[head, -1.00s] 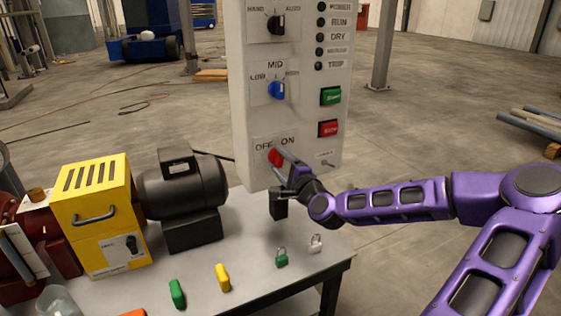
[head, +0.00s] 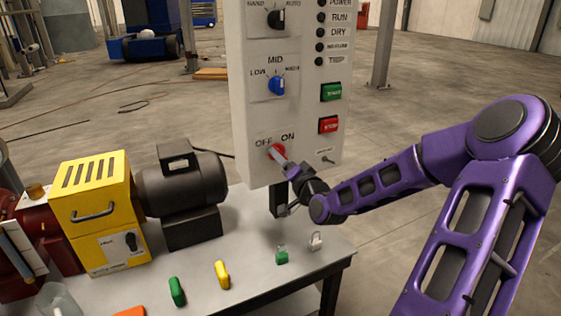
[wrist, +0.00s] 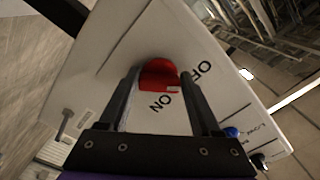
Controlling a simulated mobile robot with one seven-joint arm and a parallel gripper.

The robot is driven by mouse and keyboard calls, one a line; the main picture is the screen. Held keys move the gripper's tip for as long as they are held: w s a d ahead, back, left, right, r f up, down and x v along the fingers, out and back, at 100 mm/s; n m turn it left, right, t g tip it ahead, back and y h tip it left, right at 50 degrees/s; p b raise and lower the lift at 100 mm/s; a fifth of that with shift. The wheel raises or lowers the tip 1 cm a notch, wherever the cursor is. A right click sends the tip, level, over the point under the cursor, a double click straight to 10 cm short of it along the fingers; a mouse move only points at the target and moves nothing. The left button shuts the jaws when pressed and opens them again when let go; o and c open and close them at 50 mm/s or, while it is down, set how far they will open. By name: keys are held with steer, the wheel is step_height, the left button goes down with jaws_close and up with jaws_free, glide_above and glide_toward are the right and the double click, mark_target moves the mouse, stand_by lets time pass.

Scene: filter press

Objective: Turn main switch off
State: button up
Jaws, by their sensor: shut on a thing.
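The main switch is a red rotary knob (head: 277,151) low on the light grey control panel, below the OFF and ON lettering. My gripper (head: 281,158) reaches it from the lower right. In the wrist view the red knob (wrist: 158,75) sits between my two dark fingers, which are shut on it. A pale mark shows on the knob's edge, on the side facing the ON and OFF lettering. I cannot tell exactly which word it points to. The fingers hide part of the knob in the head view.
Above the switch are a blue MID knob (head: 277,86), a black knob (head: 276,18), a green button (head: 331,92) and a red button (head: 328,125). Below, the grey table (head: 250,256) holds padlocks, coloured tags and a motor (head: 182,190). Floor to the right is open.

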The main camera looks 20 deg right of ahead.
steer(key=shift+n, duration=0.6)
steer(key=shift+r, duration=0.1)
steer(key=o, duration=1.4)
steer(key=shift+s, duration=0.1)
